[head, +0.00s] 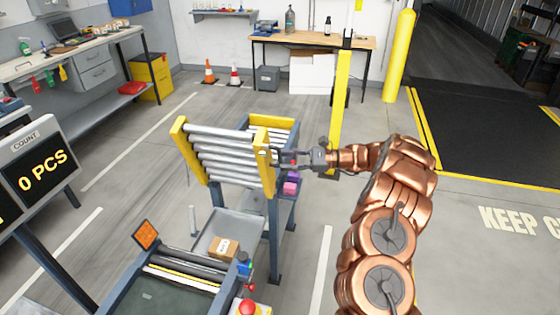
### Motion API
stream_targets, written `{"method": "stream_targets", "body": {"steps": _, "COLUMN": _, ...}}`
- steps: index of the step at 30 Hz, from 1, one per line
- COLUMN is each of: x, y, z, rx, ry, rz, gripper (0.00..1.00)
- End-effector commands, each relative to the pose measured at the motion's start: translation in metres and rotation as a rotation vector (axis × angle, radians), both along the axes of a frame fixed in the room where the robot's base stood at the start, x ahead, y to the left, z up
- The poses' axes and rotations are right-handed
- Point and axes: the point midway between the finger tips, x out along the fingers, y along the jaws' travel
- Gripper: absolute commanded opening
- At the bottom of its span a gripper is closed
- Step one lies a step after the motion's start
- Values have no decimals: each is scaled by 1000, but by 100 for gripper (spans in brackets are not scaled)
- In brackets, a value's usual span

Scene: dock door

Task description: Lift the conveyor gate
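The conveyor gate (228,160) is a section of grey rollers between two yellow side rails. It stands steeply tilted, with its upper edge well above the conveyor frame. My gripper (285,160) reaches in from the right, at the outer side of the gate's right yellow rail (263,158). Its fingertips are at or very close to that rail. The view is too small to tell whether they are closed on any part of it.
A fixed roller section (278,124) is behind the gate. In front are a grey tray with a cardboard box (223,247), a belt conveyor (170,295) and a red button (247,307). A yellow post (340,100) stands behind my gripper. Floor is open at left.

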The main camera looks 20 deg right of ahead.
Motion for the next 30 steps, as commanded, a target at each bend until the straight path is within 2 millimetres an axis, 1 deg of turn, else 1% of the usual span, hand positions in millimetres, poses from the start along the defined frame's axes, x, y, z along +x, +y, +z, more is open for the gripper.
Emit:
{"method": "stream_targets", "body": {"steps": 1, "x": -3, "y": -10, "z": 0, "rx": -1, "ry": -1, "rz": -4, "gripper": 39}}
{"method": "stream_targets", "body": {"steps": 9, "x": -21, "y": -59, "z": 5, "rx": -2, "ry": -2, "rz": -7, "gripper": 39}}
{"method": "stream_targets", "body": {"steps": 13, "x": -27, "y": -75, "z": 6, "rx": -1, "ry": 0, "rz": -4, "gripper": 39}}
{"method": "stream_targets", "body": {"steps": 18, "x": -31, "y": -83, "z": 7, "rx": 1, "ry": 1, "rz": -1, "gripper": 39}}
{"method": "stream_targets", "body": {"steps": 24, "x": -31, "y": -83, "z": 7, "rx": 1, "ry": 1, "rz": -1, "gripper": 39}}
{"method": "stream_targets", "body": {"steps": 28, "x": -31, "y": -79, "z": 10, "rx": -2, "ry": -3, "rz": 5, "gripper": 26}}
{"method": "stream_targets", "body": {"steps": 30, "x": -31, "y": -71, "z": 16, "rx": -7, "ry": -8, "rz": 21, "gripper": 18}}
